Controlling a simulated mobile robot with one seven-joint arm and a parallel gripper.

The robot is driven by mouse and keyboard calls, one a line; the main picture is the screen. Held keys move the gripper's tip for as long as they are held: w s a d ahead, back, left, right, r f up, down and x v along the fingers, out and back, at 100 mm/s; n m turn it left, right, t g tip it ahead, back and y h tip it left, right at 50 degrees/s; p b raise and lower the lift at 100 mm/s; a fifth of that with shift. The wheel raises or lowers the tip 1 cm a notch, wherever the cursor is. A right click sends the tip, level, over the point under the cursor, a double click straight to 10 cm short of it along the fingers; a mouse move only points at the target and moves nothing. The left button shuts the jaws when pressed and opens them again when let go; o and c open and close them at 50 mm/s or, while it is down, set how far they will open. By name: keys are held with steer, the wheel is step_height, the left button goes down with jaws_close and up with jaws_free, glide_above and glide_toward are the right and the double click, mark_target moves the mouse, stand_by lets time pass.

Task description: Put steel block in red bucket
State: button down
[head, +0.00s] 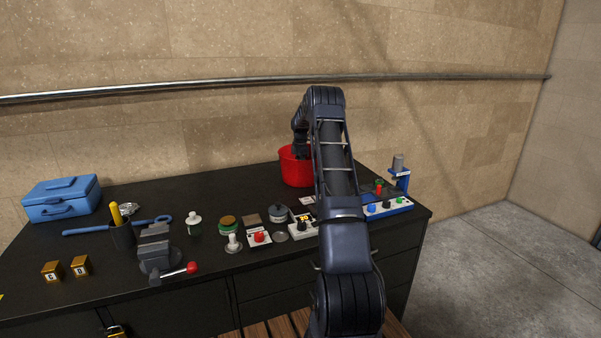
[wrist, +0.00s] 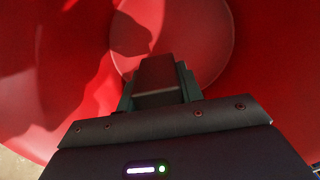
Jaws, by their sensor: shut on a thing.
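The red bucket (head: 294,170) stands at the back right of the dark bench, partly hidden behind my arm in the head view. In the wrist view, the bucket's red inside wall (wrist: 270,60) and round floor (wrist: 205,35) fill most of the picture. My gripper (wrist: 160,85) is shut on a dark rectangular block, the steel block (wrist: 158,74). It holds the block over or inside the bucket, with the bucket floor beyond it. I cannot tell the height of the block above the floor. The fingers are hidden in the head view.
The bench (head: 205,265) holds a blue toolbox (head: 62,197), a vise (head: 155,250) with a red-ended handle, a blue wrench (head: 90,231), and two yellow cubes (head: 80,265). A blue device with buttons (head: 385,208) stands right of my arm. A metal rail (head: 230,83) runs along the wall.

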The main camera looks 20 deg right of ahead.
steer(key=shift+f, duration=1.9)
steer(key=shift+f, duration=0.15)
steer(key=c, duration=0.9)
jaws_free()
